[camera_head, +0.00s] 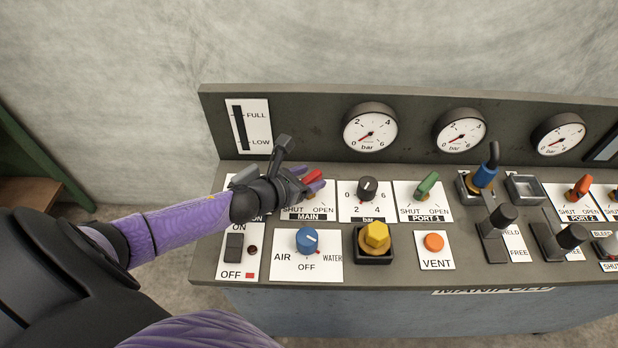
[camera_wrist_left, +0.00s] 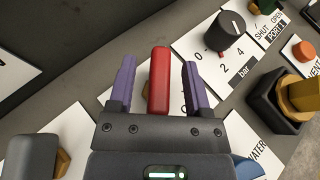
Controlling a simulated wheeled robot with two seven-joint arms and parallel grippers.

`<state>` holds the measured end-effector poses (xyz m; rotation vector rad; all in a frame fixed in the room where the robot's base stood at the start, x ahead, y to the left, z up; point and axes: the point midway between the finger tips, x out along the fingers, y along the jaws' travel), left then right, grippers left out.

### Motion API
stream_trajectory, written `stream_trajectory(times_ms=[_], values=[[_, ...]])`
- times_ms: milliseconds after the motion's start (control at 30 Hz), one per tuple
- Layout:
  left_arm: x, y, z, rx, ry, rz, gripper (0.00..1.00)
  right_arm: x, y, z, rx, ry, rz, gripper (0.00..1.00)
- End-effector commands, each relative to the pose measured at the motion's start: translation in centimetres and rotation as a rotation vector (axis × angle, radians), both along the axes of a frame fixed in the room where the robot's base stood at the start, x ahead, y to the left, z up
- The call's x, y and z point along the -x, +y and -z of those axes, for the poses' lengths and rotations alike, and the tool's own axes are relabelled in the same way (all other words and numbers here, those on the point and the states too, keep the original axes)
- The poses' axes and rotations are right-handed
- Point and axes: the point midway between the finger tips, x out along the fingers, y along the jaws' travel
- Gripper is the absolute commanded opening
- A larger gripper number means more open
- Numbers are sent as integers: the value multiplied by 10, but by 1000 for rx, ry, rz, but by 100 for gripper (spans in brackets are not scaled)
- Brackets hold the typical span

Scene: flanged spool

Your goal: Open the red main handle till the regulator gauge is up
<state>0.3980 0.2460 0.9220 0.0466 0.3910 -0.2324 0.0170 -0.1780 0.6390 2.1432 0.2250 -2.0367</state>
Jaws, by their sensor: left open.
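The red main handle (camera_head: 314,176) sits on the MAIN plate (camera_head: 308,214) of the console, between SHUT and OPEN marks partly covered by my gripper. My left gripper (camera_head: 311,184) is open around it. In the left wrist view the red handle (camera_wrist_left: 158,80) stands between the two purple fingers (camera_wrist_left: 158,84), with a gap on each side. The leftmost gauge (camera_head: 370,129) on the back panel, above the bar knob (camera_head: 368,189), has its red needle at the low end near 0. No label names it as the regulator gauge.
Two more gauges (camera_head: 460,131) (camera_head: 559,135) stand to the right. The green handle (camera_head: 427,184), the blue AIR/WATER knob (camera_head: 307,240), the yellow knob (camera_head: 375,236) and the orange VENT button (camera_head: 433,242) are nearby. A dark block (camera_wrist_left: 32,155) lies close left of my gripper in the wrist view.

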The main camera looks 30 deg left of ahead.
Motion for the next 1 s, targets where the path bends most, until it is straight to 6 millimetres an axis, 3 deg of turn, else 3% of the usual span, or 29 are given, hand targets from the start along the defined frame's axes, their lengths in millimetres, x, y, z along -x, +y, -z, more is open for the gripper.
stream_trajectory(times_ms=[300,600,1000], values=[[-3,-1,1,0,0,0,61,1,-1,0,1,1,-3,63],[-3,-1,1,0,0,0,0,1,-1,0,2,2,-3,63],[-3,-1,1,1,1,-32,0,1,-2,-3,2,1,-1,63]])
